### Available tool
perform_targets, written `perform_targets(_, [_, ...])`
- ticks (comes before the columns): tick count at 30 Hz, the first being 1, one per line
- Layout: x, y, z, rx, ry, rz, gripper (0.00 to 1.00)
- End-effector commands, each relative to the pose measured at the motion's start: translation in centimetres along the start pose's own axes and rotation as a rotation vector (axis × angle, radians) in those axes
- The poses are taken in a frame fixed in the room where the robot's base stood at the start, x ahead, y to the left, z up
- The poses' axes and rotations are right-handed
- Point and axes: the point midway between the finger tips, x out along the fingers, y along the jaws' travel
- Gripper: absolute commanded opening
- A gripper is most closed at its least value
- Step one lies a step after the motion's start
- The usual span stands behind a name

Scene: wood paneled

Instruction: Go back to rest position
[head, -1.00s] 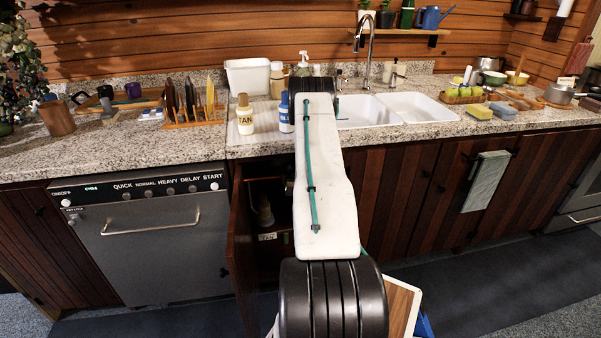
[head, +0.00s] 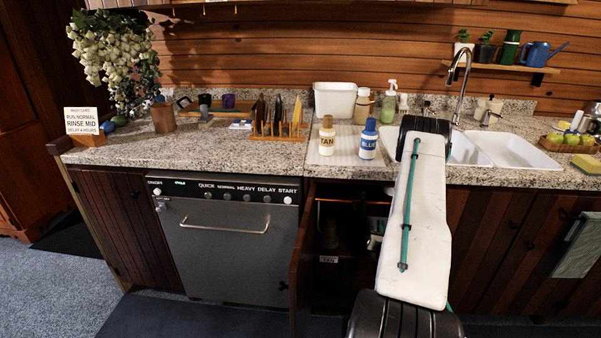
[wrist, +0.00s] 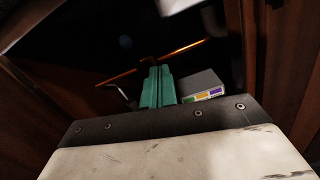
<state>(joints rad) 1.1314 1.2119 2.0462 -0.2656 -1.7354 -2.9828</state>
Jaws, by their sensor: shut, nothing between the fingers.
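My gripper (wrist: 158,88) shows in the wrist view as two green fingers pressed together, shut and empty. It points toward a dark space between brown wooden sides, which looks like the cabinet interior. In the head view my white arm reaches over the area in front of the sink, and the gripper itself is hidden.
The cabinet door (head: 302,270) stands open beside the dishwasher (head: 230,245). A TAN bottle (head: 327,138) and a BLUE bottle (head: 368,140) stand on the counter left of the sink (head: 515,150). A grey box (wrist: 203,86) lies beyond the fingers.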

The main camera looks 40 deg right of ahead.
Motion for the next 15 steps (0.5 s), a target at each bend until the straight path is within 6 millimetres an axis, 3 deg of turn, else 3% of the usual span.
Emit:
perform_targets(8, [0.0, 0.1, -0.6, 0.095, 0.029, -0.004, 0.00])
perform_targets(11, [-0.4, -0.5, -3.3, 0.283, 0.157, -0.052, 0.00])
perform_targets(15, [-3.4, -1.5, -8.8, 0.659, 0.440, -0.267, 0.00])
